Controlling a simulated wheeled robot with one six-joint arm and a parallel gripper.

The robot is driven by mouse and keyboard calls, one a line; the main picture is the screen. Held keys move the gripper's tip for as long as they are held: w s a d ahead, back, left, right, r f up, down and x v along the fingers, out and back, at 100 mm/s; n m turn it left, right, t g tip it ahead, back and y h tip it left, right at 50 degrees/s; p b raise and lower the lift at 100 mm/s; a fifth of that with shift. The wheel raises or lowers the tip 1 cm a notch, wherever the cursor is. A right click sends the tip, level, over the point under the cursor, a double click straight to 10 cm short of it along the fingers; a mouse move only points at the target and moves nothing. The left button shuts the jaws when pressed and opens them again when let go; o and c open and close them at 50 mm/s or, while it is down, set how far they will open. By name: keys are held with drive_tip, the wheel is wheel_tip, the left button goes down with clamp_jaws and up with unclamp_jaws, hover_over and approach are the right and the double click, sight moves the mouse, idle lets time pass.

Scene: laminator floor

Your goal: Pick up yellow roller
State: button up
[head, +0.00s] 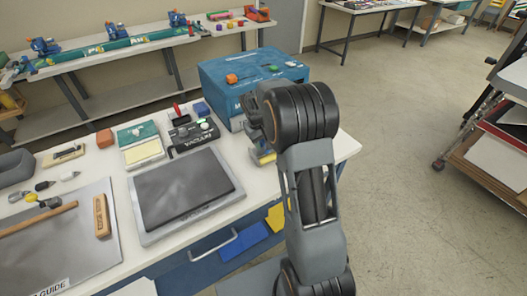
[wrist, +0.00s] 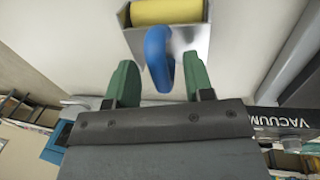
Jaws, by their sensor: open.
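The yellow roller (wrist: 166,11) shows at the top of the wrist view, cut off by the edge. It sits in a grey metal frame with a curved blue handle (wrist: 157,48). My gripper (wrist: 160,62) is open, with one green finger on each side of the blue handle; I see gaps on both sides and no grip. In the head view, my gripper (head: 256,128) is over the right end of the table, partly hidden by my arm. A small yellow part of the roller (head: 265,158) shows just below it.
The white table (head: 335,149) also holds a blue machine (head: 225,75) behind my gripper, a black vacuum unit (head: 193,137) to the left and a grey plate (head: 184,190) in front of it. Open floor (head: 410,160) lies to the right.

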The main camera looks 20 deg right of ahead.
drive_tip(key=shift+f, duration=0.15)
drive_tip(key=shift+c, duration=0.5)
clamp_jaws()
